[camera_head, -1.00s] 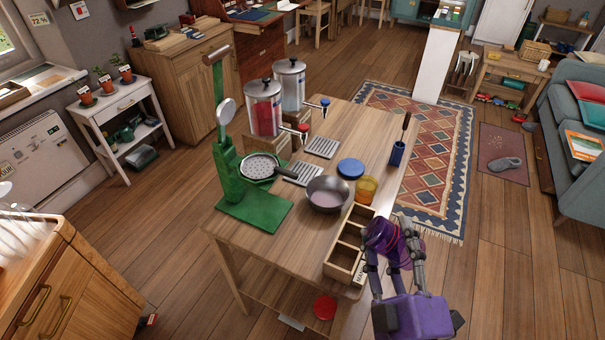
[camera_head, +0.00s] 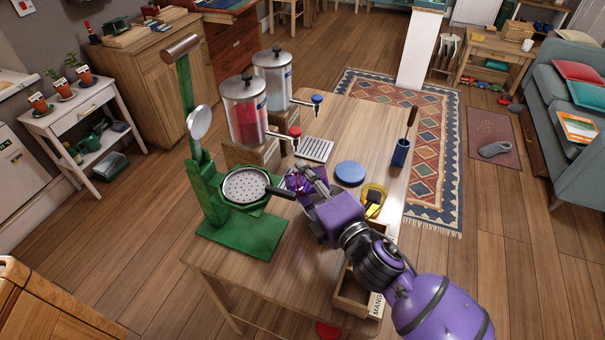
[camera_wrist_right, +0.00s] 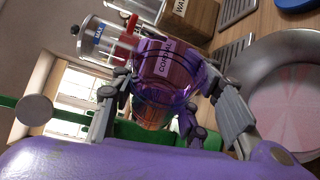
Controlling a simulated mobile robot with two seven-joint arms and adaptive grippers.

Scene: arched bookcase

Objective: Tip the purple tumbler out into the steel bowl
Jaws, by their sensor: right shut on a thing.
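The tumbler is above the table near the green press's round plate. Its exact tilt and contents are unclear. The steel bowl (camera_wrist_right: 265,58) shows at the right of the wrist view, apart from the tumbler, with a pinkish inside. In the head view my right arm hides the bowl. My left gripper is out of view.
The green press (camera_head: 205,180) with its perforated pan (camera_head: 244,186) stands left. Two drink dispensers (camera_head: 245,110) stand behind. The divided wooden box (camera_head: 350,297) is in front.

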